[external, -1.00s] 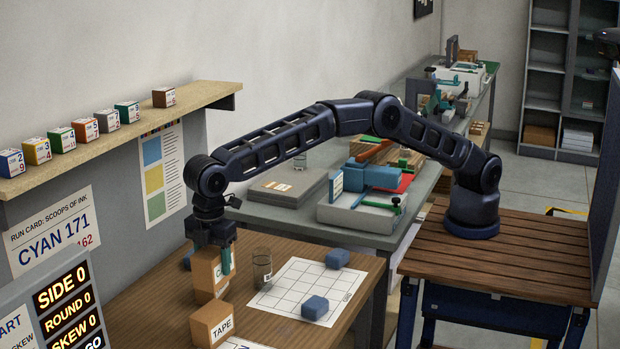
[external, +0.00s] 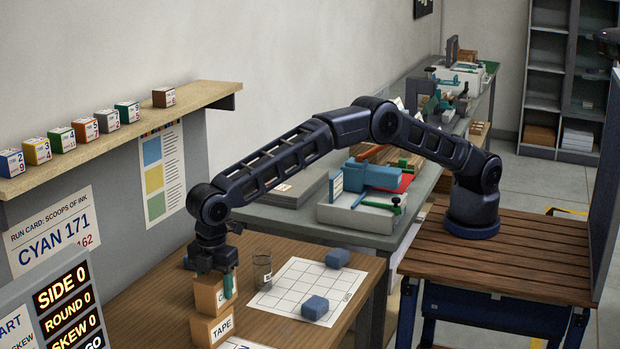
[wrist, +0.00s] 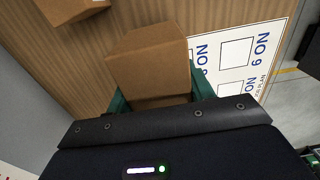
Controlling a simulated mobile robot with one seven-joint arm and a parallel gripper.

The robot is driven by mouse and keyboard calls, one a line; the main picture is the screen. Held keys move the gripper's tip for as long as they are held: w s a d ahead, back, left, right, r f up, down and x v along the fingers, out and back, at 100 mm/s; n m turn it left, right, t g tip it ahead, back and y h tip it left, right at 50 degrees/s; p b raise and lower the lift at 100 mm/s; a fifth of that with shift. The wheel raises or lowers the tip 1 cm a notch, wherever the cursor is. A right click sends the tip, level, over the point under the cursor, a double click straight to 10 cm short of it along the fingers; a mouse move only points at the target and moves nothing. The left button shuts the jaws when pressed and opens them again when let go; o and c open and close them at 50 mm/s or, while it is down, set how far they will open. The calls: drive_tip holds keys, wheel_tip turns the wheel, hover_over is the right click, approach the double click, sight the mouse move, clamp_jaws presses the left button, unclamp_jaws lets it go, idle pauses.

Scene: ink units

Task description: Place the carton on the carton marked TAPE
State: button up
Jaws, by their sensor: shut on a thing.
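My gripper (external: 213,284) is shut on a brown carton (external: 206,299), with a teal finger on its right side. The carton has a white label, partly covered by the finger. In the external view it shows directly above the brown carton marked TAPE (external: 202,332), which stands on the wooden table. I cannot tell whether the two touch. In the wrist view the held carton (wrist: 147,58) sits between the teal fingers of my gripper (wrist: 160,95). Another brown carton (wrist: 72,8) shows at the top left there, its label unseen.
A clear beaker (external: 262,270) stands just right of my gripper. A white grid sheet (external: 290,283) with two blue blocks (external: 315,307) lies further right. A sign panel (external: 55,310) stands at the front left. A shelf with small cubes (external: 110,130) runs along the wall.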

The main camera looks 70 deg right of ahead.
drive_tip(key=o, duration=1.1)
drive_tip(key=shift+f, duration=0.1)
drive_tip(key=shift+c, duration=0.2)
wheel_tip(320, 180, up, 12)
drive_tip(key=shift+r, duration=0.15)
